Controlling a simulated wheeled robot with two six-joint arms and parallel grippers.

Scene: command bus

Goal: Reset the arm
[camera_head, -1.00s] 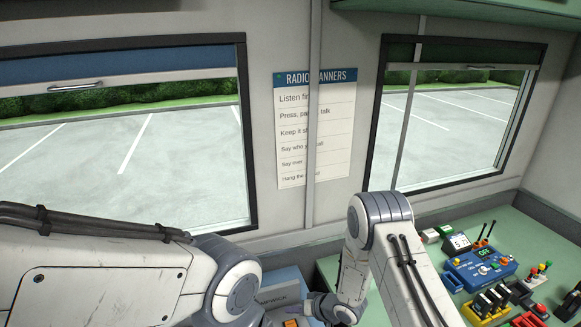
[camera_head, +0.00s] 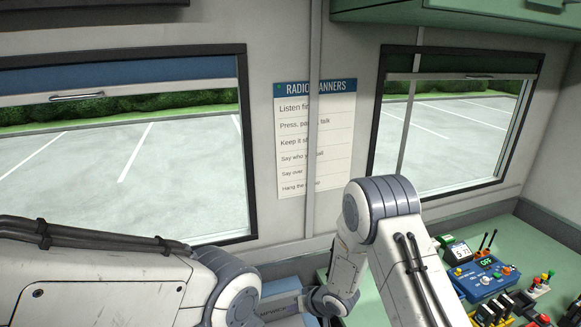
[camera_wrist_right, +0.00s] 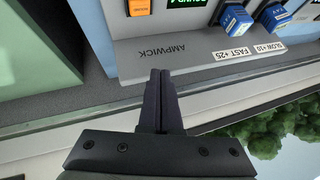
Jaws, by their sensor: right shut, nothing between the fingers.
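My right arm comes up from the bottom of the head view, bends at a grey joint and drops to its wrist. In the right wrist view my right gripper (camera_wrist_right: 158,76) is shut, its two dark fingers together with nothing between them. The fingertips point at the lower lip of a blue-grey device marked AMPWICK (camera_wrist_right: 215,50); I cannot tell whether they touch it. The device shows partly behind my arms in the head view (camera_head: 280,288). My left arm fills the lower left of the head view; its gripper is not visible.
A poster (camera_head: 315,140) hangs between two windows.

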